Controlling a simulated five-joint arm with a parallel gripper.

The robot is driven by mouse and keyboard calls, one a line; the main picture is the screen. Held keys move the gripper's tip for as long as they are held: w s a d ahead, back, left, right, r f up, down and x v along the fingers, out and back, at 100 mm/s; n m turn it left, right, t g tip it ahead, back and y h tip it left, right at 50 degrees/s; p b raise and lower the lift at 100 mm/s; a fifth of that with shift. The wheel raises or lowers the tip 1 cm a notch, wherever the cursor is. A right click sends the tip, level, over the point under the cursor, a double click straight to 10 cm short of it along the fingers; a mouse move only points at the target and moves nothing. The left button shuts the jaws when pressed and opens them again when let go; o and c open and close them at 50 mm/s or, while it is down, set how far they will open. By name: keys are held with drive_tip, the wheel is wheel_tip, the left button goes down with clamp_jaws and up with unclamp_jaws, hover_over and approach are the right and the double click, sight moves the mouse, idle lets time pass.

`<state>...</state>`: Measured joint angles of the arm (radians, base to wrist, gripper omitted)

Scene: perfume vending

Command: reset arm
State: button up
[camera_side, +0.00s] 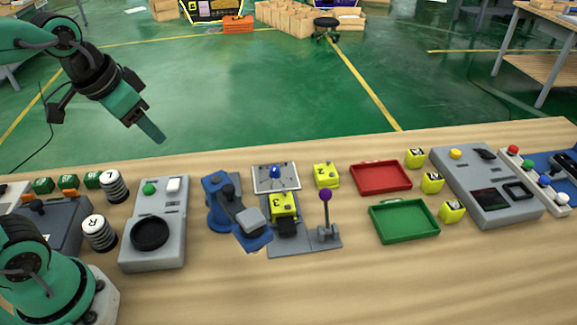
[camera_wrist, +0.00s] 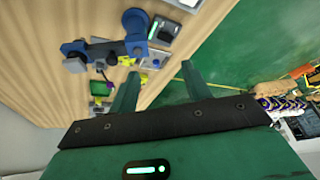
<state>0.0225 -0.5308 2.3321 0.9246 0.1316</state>
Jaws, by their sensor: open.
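My green gripper (camera_side: 152,131) hangs in the air at the upper left of the side view, above the back left of the table and apart from everything on it. In the wrist view my gripper (camera_wrist: 160,75) shows two green fingers spread apart with nothing between them. The wrist view looks over the table edge to the floor.
Below my gripper stand a grey console with a black round dish (camera_side: 150,233) and striped cylinders (camera_side: 114,187). A small blue arm (camera_side: 232,210), yellow cubes (camera_side: 326,175), a red tray (camera_side: 380,164) and a green tray (camera_side: 437,232) lie to the right. The table's front is clear.

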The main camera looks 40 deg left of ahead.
drive_tip(key=shift+n+t, duration=0.4)
drive_tip(key=shift+n, duration=0.5)
drive_tip(key=shift+s+a+f, duration=0.1)
drive_tip(key=shift+s+f, duration=0.15)
drive_tip(key=shift+s, duration=0.55)
drive_tip(key=shift+s+a+f, duration=0.1)
drive_tip(key=shift+s+f, duration=0.2)
drive_tip(key=shift+s, duration=0.5)
drive_tip(key=shift+s+a+f, duration=0.1)
drive_tip(key=shift+s+f, duration=0.15)
drive_tip(key=shift+s, duration=0.55)
